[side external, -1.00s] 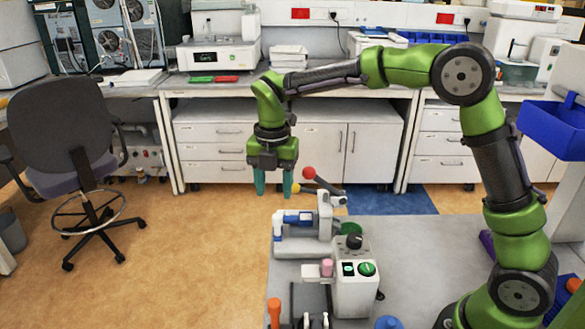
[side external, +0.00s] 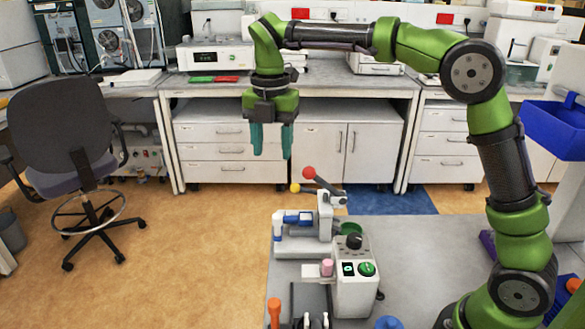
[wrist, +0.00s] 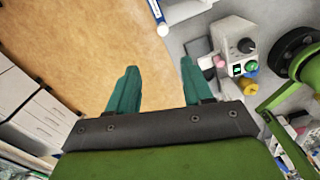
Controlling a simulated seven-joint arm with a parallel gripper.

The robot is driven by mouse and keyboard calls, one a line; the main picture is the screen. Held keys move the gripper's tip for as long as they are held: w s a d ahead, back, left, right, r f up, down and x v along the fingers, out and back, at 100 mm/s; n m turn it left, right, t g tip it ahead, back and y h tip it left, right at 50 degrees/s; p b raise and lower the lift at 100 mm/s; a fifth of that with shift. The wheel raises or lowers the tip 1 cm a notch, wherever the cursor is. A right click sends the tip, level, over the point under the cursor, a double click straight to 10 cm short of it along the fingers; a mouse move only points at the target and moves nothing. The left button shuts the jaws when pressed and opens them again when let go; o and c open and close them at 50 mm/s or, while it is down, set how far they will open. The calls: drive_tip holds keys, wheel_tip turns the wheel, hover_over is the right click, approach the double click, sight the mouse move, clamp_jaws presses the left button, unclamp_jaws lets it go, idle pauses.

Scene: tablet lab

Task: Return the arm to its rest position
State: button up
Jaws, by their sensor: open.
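My gripper (side external: 271,140) has teal fingers that point straight down. It hangs in the air, above and to the left of the small machine with the red-knobbed lever (side external: 322,180). The fingers are apart and nothing is between them. In the wrist view my gripper (wrist: 158,88) also shows spread and empty, with the tan floor (wrist: 90,40) beyond the fingers. My green arm is raised and bent over the grey table (side external: 410,245).
A white control box (side external: 352,285) with a green button stands on the table near the lever machine. A blue bin (side external: 553,128) is at the right. Cabinets (side external: 230,135) and a bench stand behind. An office chair (side external: 75,140) is at the left. The space around my gripper is clear.

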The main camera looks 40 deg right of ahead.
drive_tip(key=s+d+f+m+t+y, duration=0.1)
drive_tip(key=s+d+m+t, duration=0.1)
drive_tip(key=s+m, duration=0.9)
drive_tip(key=s+d+f+m+t+y, duration=0.1)
drive_tip(key=s+d+m+t, duration=0.2)
drive_tip(key=s+m, duration=0.8)
drive_tip(key=m+t, duration=0.2)
drive_tip(key=m, duration=0.4)
drive_tip(key=shift+f, duration=0.25)
